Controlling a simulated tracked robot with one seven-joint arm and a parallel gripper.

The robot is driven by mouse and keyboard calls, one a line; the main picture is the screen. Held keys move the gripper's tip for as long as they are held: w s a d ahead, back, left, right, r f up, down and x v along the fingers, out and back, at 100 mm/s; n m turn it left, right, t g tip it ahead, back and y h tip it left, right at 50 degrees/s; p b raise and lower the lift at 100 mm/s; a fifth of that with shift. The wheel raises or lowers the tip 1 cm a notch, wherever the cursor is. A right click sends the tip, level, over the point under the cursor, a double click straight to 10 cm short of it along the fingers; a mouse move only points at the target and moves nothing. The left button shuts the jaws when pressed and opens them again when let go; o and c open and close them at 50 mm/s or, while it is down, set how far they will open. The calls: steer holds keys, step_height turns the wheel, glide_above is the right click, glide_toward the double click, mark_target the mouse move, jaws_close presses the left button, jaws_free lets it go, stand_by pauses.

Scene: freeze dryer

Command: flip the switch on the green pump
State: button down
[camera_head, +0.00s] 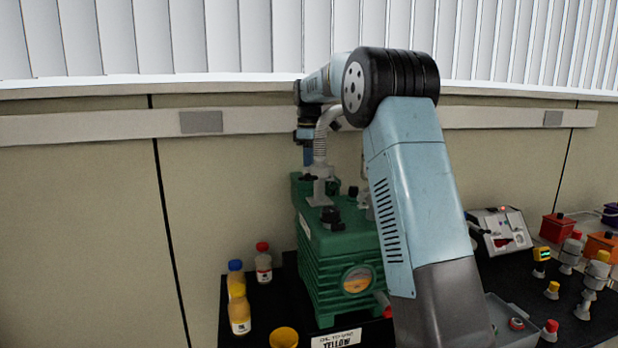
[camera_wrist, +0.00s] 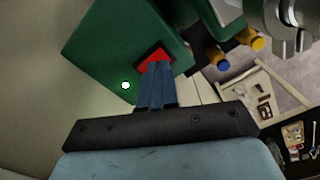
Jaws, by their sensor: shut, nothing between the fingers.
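The green pump (camera_head: 340,255) stands on the black bench against the wall, partly hidden behind my arm. In the wrist view its green face (camera_wrist: 115,50) fills the upper left. A red switch (camera_wrist: 150,56) in a dark frame sits on that face. My gripper (camera_wrist: 157,66) is shut and empty, with its blue fingertips right at the switch and covering part of it. I cannot tell whether they touch it, or which way the switch is set. In the head view my gripper (camera_head: 308,156) is small, behind the pump's top near the wall; the switch is hidden there.
A grey hose (camera_head: 320,140) rises from the pump's top close to my gripper. Bottles (camera_head: 238,300) stand left of the pump. Right of my arm are a grey tray (camera_head: 510,320), a white device (camera_head: 500,230) and several small fittings. A small bright light (camera_wrist: 125,85) is beside the switch.

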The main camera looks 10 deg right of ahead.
steer(key=shift+r, duration=2.4)
steer(key=s+a+r+m+t, duration=0.1)
steer(key=s+a+r+m, duration=0.15)
steer(key=s, duration=0.85)
steer(key=s+a+r+m+t, duration=0.1)
steer(key=s+r+m, duration=0.15)
steer(key=s, duration=0.75)
steer(key=s+d+f+m+t, duration=0.1)
steer(key=s+f, duration=0.3)
steer(key=s, duration=0.4)
steer(key=s+d+f+m+t, duration=0.1)
steer(key=s+f+m, duration=0.2)
steer(key=s, duration=0.6)
steer(key=s+d+f+m+t, duration=0.1)
steer(key=s+f+m, duration=0.2)
steer(key=s+f, duration=0.4)
steer(key=shift+s+d+t, duration=0.3)
steer(key=shift+s+d, duration=0.05)
steer(key=shift+s, duration=0.65)
